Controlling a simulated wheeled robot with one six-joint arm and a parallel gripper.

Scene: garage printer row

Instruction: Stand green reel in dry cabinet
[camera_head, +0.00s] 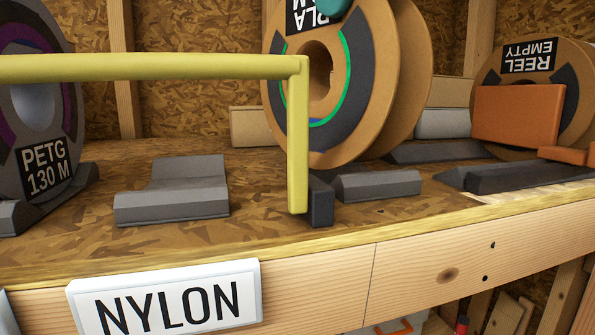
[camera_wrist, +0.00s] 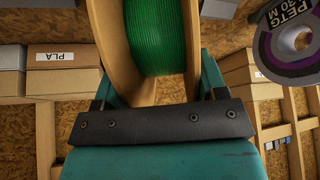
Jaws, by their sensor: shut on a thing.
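The green reel (camera_head: 388,60) has brown cardboard flanges, a dark ring and an upside-down PLA label; its green filament (camera_wrist: 156,38) fills the wrist view's top middle. My gripper (camera_wrist: 155,88) has teal fingers closed on the reel, one on each side. In the head view only a teal bit of my gripper (camera_head: 333,8) shows at the reel's top edge. The reel is upright above the wooden shelf, close behind a grey cradle (camera_head: 378,186); I cannot tell whether it touches the shelf. I cannot make out the dry cabinet.
A yellow bar (camera_head: 150,67) crosses in front of the shelf and bends down before the reel. A PETG reel (camera_head: 45,125) stands left; an empty cradle (camera_head: 175,190) is beside it. An orange block (camera_head: 518,115) and REEL EMPTY reel (camera_head: 570,70) are right. A NYLON sign (camera_head: 165,300) marks the shelf edge.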

